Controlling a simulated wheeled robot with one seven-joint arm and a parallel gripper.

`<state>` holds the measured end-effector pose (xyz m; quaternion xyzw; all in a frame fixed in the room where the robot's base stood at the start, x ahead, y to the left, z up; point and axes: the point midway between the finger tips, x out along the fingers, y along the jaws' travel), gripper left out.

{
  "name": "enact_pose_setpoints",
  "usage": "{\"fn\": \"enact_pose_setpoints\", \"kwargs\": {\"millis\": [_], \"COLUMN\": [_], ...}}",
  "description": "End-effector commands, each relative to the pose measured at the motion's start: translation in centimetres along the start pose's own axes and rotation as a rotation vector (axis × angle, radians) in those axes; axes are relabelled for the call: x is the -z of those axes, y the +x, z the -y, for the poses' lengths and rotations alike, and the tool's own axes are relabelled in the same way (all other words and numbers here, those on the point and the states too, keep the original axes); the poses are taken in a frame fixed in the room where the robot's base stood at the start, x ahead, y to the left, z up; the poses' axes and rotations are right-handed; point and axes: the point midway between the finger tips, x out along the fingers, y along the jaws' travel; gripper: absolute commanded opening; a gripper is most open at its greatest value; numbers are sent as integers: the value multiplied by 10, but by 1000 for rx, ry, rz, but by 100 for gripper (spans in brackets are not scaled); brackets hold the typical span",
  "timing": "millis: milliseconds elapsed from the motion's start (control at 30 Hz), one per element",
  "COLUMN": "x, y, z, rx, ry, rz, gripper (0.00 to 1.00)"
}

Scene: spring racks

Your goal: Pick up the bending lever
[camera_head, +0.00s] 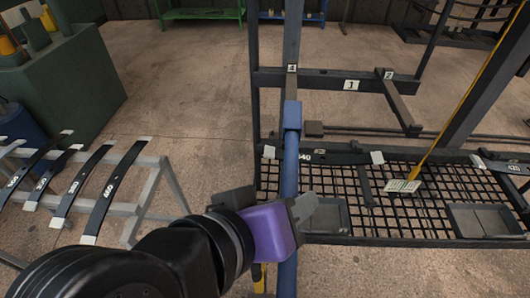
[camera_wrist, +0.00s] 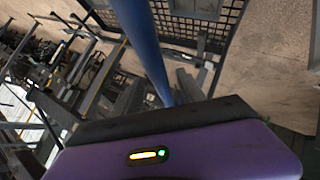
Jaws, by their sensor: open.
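A long blue bar, which looks like the bending lever (camera_head: 289,172), runs upright through the middle of the head view. Its upper part has a thicker blue collar, with a dark bar above it. My purple gripper (camera_head: 276,202) is in front of its lower part and hides a stretch of it. The grey fingers are spread apart, and the gripper is open. In the wrist view the blue bar (camera_wrist: 148,50) runs down from the top and goes out of sight behind the dark edge of my gripper. I cannot tell whether the bar lies between the fingers.
A dark rack with a mesh shelf (camera_head: 400,195) and grey trays stands right of the bar. A pale stand (camera_head: 150,185) with several dark leaf springs (camera_head: 110,185) is at left. A green cabinet (camera_head: 75,85) stands behind it. Open floor (camera_head: 195,90) lies between.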

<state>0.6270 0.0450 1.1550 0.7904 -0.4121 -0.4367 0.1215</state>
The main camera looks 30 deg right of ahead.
Motion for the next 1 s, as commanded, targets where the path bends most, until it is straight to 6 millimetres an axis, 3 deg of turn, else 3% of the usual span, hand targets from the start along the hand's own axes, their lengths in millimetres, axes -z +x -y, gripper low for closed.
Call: {"fn": "enact_pose_setpoints", "kwargs": {"millis": [133, 367, 600, 1000], "x": [0, 0, 0, 1], "y": [12, 14, 14, 13], "z": [0, 0, 0, -1], "rx": [-1, 0, 0, -1], "ry": [0, 1, 1, 1], "rz": [-1, -2, -2, -4], "gripper": [47, 47, 2, 0]}}
